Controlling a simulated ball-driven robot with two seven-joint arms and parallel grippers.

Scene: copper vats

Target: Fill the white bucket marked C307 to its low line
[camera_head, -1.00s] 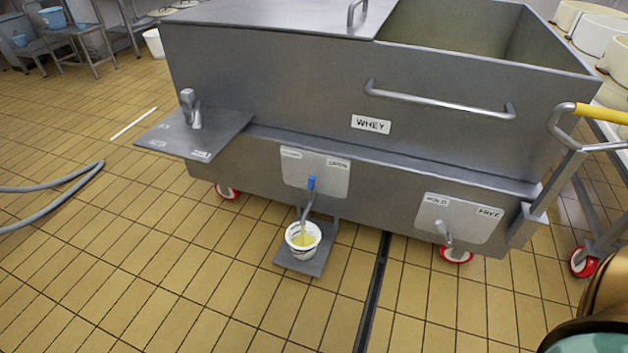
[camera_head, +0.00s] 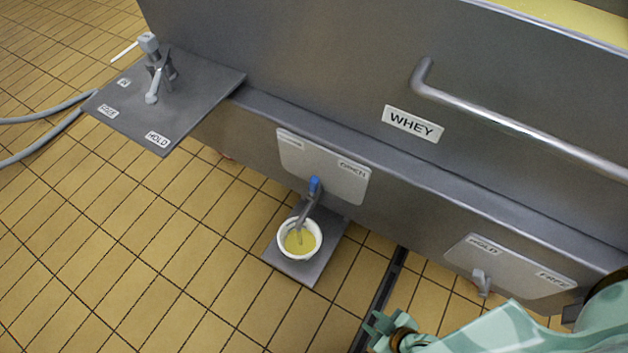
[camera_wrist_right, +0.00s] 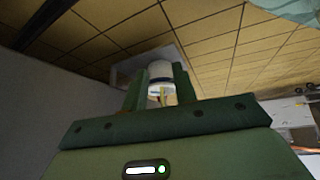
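A white bucket (camera_head: 285,243) stands upright on a small grey shelf (camera_head: 308,274) below the whey vat's tap. Yellow liquid (camera_head: 300,241) is in it; its mark and low line cannot be read. The tap's blue handle (camera_head: 315,185) and grey spout (camera_head: 305,209) are above the bucket, in front of a plate (camera_head: 335,180) with a label at each end. My right gripper (camera_head: 376,332) is low, right of the bucket and apart from it. In the right wrist view its green fingers (camera_wrist_right: 160,88) are spread, with the bucket (camera_wrist_right: 160,72) showing beyond them. My left gripper is out of view.
The steel vat (camera_head: 330,75) marked WHEY has a long handrail (camera_head: 520,130). A HOLD/FREE plate (camera_head: 515,268) with a lever is lower right. A hose (camera_head: 40,140) lies left. A dark floor channel (camera_head: 385,290) runs near my gripper.

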